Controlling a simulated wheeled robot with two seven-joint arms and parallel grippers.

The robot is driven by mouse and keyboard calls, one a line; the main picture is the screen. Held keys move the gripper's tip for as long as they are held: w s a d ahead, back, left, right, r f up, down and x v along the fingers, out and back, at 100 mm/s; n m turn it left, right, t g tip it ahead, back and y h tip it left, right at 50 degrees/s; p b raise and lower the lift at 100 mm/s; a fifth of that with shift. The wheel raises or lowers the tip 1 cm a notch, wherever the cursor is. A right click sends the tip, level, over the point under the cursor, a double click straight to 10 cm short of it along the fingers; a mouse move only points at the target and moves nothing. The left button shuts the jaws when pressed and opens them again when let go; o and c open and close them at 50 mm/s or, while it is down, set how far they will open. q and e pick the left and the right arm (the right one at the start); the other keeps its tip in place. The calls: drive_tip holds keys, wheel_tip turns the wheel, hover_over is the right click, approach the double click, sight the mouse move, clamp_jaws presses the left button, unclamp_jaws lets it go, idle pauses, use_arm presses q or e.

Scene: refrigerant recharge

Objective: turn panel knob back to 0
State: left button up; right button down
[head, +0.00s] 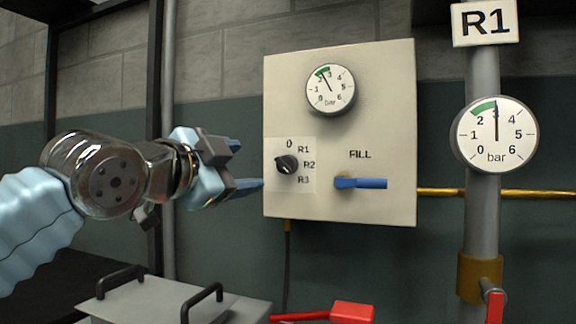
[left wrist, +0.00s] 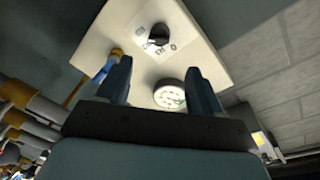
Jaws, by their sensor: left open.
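The panel knob (head: 287,165) is a small black knob on a pale control panel (head: 390,120). The label 0 is above it, and R1, R2 and R3 run down its right side. I cannot tell clearly which label its pointer faces. My left gripper (head: 247,164) is open and empty, just left of the knob in the head view, its blue fingers apart and pointing toward the panel. In the left wrist view the knob (left wrist: 158,36) shows beyond the gap between the fingertips (left wrist: 158,67), with no visible contact. My right gripper is out of view.
A blue FILL lever (head: 362,183) lies horizontal right of the knob. The panel gauge (head: 330,90) is above. A pipe carries the R1 gauge (head: 496,135), reading about 3 bar. A grey lidded box (head: 170,300) and red handle (head: 350,312) are below.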

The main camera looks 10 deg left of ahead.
sight(280, 165)
use_arm(q)
drive_tip(key=p+x, duration=0.2)
drive_tip(key=x, duration=1.1)
drive_tip(key=shift+p, duration=0.3)
drive_tip(key=shift+s, duration=0.1)
drive_tip(key=c, duration=1)
